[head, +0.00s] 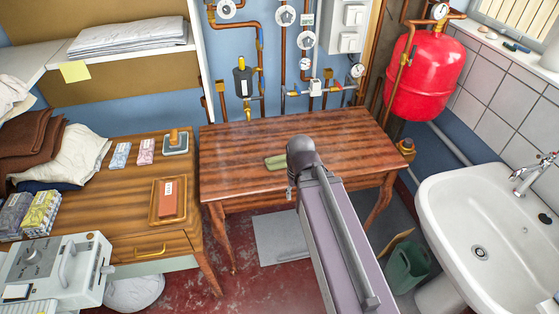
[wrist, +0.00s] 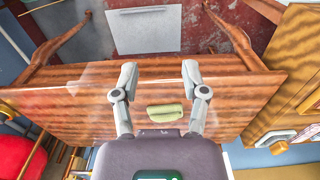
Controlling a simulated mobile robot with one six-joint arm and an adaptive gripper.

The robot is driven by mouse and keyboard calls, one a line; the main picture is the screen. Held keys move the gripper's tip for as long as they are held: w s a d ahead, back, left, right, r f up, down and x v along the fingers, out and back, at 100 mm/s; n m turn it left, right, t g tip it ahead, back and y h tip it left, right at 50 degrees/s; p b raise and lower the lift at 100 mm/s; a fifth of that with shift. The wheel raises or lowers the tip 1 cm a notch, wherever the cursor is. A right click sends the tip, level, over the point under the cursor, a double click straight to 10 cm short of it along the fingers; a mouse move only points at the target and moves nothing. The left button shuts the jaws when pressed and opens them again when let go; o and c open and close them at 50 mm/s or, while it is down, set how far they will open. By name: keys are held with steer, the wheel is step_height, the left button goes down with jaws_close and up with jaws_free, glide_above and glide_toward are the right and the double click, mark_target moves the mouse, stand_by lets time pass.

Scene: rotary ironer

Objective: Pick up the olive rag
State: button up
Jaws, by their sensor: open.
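The olive rag (head: 275,162) is a small folded strip lying flat on the brown wooden table (head: 240,145). In the head view it sits just left of the end of my arm, which may cover part of it. In the wrist view the rag (wrist: 165,112) lies between the two fingers of my gripper (wrist: 160,75), nearer their base in the picture. The fingers are spread wide and hold nothing. The gripper is above the table; the height of the gap to the rag is hard to tell.
Pipes and gauges line the wall behind the table. A red tank (head: 425,75) and a white sink (head: 480,205) stand on the right. The tabletop around the rag is clear.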

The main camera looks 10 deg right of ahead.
steer(key=shift+a, duration=0.25)
steer(key=shift+o, duration=0.8)
steer(key=shift+a, duration=0.1)
steer(key=r+m+p, duration=0.1)
steer(key=m, duration=1.6)
glide_above(279, 157)
steer(key=shift+f, duration=0.15)
step_height(279, 157, down, 8)
steer(key=b, duration=0.8)
steer(key=shift+f, duration=0.15)
steer(key=shift+f+b, duration=0.1)
steer(key=shift+b, duration=0.25)
steer(key=shift+s+f+b, duration=0.1)
steer(key=shift+f+b, duration=2.4)
